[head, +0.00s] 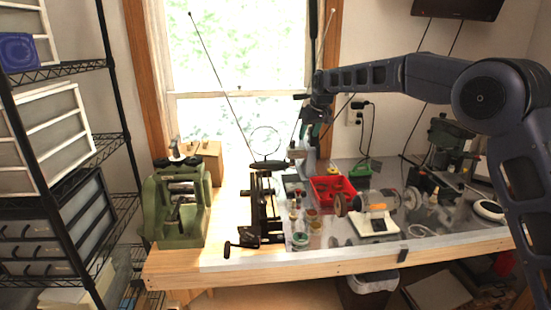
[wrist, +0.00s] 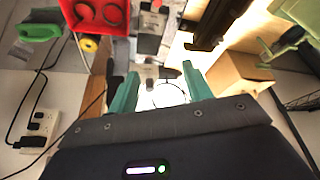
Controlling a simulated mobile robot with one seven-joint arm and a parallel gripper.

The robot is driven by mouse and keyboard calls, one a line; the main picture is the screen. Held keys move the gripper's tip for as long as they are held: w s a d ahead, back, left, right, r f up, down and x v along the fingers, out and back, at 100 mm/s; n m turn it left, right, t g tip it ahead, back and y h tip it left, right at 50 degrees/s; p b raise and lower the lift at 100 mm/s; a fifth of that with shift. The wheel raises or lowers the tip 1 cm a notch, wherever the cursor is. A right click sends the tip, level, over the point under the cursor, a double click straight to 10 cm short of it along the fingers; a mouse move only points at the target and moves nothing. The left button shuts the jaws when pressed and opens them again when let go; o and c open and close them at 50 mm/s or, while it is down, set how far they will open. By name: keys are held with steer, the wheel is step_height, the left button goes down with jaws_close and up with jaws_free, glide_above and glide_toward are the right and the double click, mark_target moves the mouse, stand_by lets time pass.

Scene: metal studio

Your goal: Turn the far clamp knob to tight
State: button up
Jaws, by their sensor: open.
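My gripper (head: 312,132) hangs above the back of the workbench in the head view, left of the red tray. Its two green fingers are apart in the wrist view (wrist: 160,88), with nothing held between them. A small grey fitting (wrist: 151,72) and a thin ring show beyond the fingertips. A black clamp-like fixture (head: 262,212) stands on the bench, with a dark handle at its far end (head: 268,166) and another at its near end (head: 230,248). Its dark body shows in the wrist view (wrist: 205,28). I cannot tell which part is the far clamp knob, or its setting.
A green machine (head: 180,208) stands at the bench's left, with a wooden box (head: 203,153) behind it. The red tray (head: 331,188), small jars (head: 300,238) and a motor tool (head: 374,212) lie right of the fixture. A wire rack (head: 125,140) stands at far left.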

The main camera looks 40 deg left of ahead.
steer(key=m, duration=0.2)
glide_toward(259, 171)
steer(key=shift+t, duration=0.4)
steer(key=x, duration=0.8)
steer(key=shift+s+a, duration=0.1)
steer(key=shift+s, duration=0.25)
steer(key=c, duration=1)
steer(key=shift+o, duration=0.2)
